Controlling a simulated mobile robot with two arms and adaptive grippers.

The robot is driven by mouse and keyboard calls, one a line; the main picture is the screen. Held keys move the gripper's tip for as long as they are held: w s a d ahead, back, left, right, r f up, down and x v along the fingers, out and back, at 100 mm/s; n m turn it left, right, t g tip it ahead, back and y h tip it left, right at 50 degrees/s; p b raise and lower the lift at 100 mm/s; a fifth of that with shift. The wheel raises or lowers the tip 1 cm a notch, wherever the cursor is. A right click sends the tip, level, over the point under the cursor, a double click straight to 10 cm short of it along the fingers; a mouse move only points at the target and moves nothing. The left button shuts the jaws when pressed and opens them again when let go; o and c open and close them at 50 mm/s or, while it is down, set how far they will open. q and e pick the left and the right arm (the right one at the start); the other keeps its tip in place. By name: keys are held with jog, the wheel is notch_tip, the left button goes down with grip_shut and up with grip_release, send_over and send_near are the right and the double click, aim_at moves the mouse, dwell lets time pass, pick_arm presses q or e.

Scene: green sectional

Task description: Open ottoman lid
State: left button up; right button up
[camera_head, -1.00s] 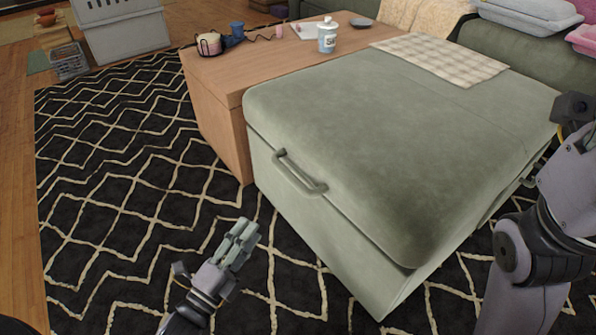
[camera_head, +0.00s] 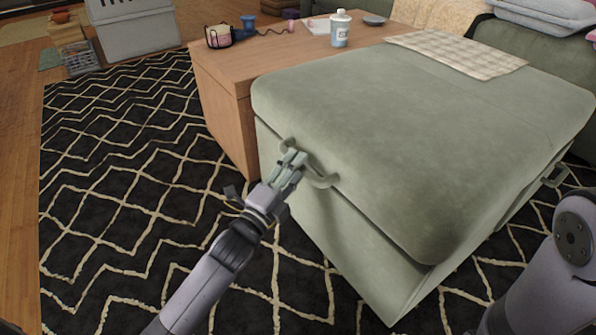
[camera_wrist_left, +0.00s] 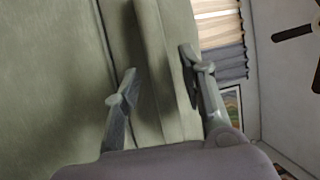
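The green ottoman has a padded lid (camera_head: 420,125) that lies shut on its box-shaped body (camera_head: 345,250). I cannot tell whether the fingers touch the handle. My right arm shows at the right edge of the head view, but its gripper is out of view.
A checkered cloth (camera_head: 460,52) lies on the ottoman's far part. The patterned rug (camera_head: 120,150) is clear at left.

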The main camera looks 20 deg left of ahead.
pick_arm(q)
jog(key=shift+w+d+r, duration=0.15)
jog(key=shift+w, duration=0.5)
jog(key=shift+c, duration=0.4)
grip_shut()
